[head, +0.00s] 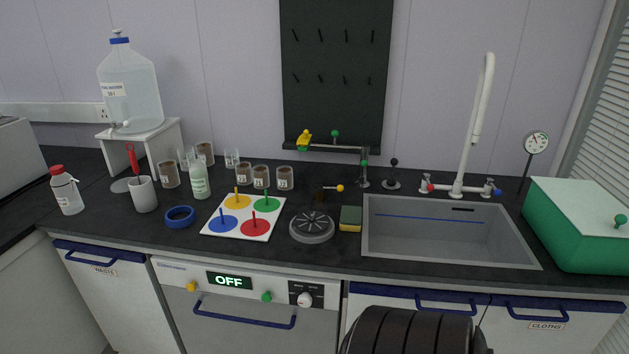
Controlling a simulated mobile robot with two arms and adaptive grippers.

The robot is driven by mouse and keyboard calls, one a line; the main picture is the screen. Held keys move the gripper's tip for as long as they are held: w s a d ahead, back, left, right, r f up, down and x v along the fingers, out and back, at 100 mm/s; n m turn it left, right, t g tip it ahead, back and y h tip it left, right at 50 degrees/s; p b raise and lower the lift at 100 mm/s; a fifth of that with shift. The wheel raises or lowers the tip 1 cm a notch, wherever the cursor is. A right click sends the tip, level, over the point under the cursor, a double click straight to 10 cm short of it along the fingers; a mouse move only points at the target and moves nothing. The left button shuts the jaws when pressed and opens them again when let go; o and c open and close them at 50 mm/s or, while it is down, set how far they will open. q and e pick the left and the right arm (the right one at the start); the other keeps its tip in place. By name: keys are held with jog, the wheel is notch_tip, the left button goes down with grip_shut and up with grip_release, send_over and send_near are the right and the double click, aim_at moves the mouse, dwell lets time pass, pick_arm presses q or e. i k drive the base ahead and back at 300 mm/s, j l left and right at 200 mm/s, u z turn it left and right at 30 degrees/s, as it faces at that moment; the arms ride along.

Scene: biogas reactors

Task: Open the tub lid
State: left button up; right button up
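A green tub (568,246) stands on the counter at the far right, beside the sink. Its white lid (570,204) lies flat on top and looks closed. A green ball knob (620,220) shows at the lid's right side, near the picture's edge; the tub's right part is cut off by the frame. Neither of my grippers is in view. A dark ribbed part at the bottom centre-right looks like part of my own body.
A grey sink (440,252) with a tall white faucet (479,110) is left of the tub. A dial gauge (536,143) on a stand is behind the tub. A sponge (350,218), a round grey disc (312,228) and a colour-dotted board (270,205) lie further left.

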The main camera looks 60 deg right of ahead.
aim_at(592, 210)
jog(key=z, duration=1.75)
